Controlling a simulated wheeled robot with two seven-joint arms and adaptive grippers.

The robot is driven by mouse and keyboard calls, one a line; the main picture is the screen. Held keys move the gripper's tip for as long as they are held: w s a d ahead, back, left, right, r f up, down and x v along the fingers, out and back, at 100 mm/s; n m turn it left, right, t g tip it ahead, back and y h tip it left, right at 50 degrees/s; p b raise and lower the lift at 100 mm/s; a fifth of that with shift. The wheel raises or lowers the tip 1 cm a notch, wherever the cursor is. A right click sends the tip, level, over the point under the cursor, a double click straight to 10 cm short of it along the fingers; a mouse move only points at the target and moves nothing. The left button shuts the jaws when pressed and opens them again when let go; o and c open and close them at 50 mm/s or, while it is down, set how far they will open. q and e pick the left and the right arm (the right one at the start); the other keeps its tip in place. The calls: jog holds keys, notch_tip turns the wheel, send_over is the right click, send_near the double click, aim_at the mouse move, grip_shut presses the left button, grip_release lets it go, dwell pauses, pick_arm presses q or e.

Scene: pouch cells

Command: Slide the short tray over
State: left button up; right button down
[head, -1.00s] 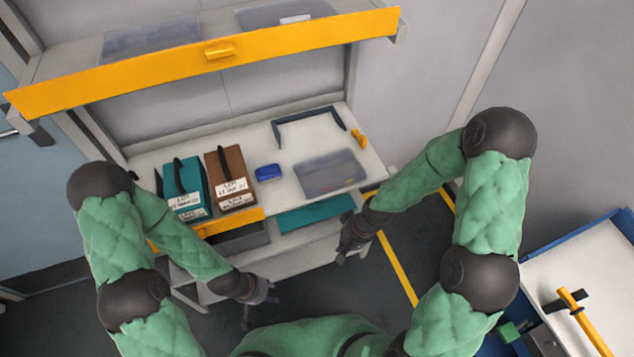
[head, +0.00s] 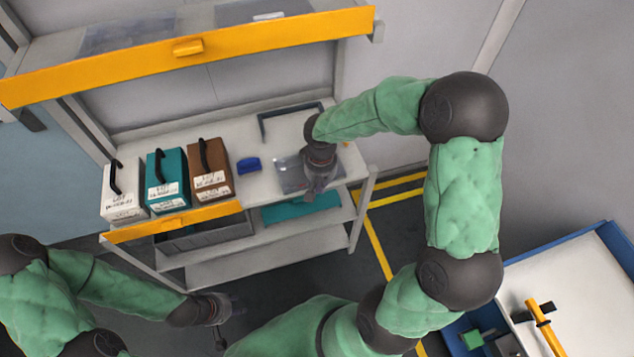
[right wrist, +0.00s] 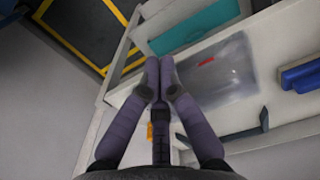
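A low, clear, see-through tray (head: 290,178) lies on the white worktop near its right end. It also shows in the right wrist view (right wrist: 225,75), with a small red mark on it. My right gripper (head: 317,188) is over the tray's right part in the head view and hides some of it. In the right wrist view my right gripper (right wrist: 160,72) has its fingertips together with nothing seen between them, beside the tray's edge. Whether it touches the tray I cannot tell. My left gripper (head: 222,312) hangs low, away from the bench; its fingers are too dark to read.
A blue block (head: 249,165) sits left of the tray. White (head: 122,190), teal (head: 167,178) and brown (head: 210,170) handled boxes stand further left. A dark bracket frame (head: 275,124) lies behind the tray. A yellow-edged shelf (head: 200,50) hangs above. A teal sheet (head: 300,208) lies below.

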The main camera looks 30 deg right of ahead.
pick_arm(q)
notch_tip(320, 180, down, 3)
jog(key=shift+r+b, duration=0.1)
jog(key=shift+b, duration=1.15)
pick_arm(e)
jog(key=w+d+f, duration=0.1)
jog(key=w+f, duration=0.2)
jog(key=f, duration=0.4)
jog(key=shift+w, duration=0.4)
jog(key=shift+r, duration=0.1)
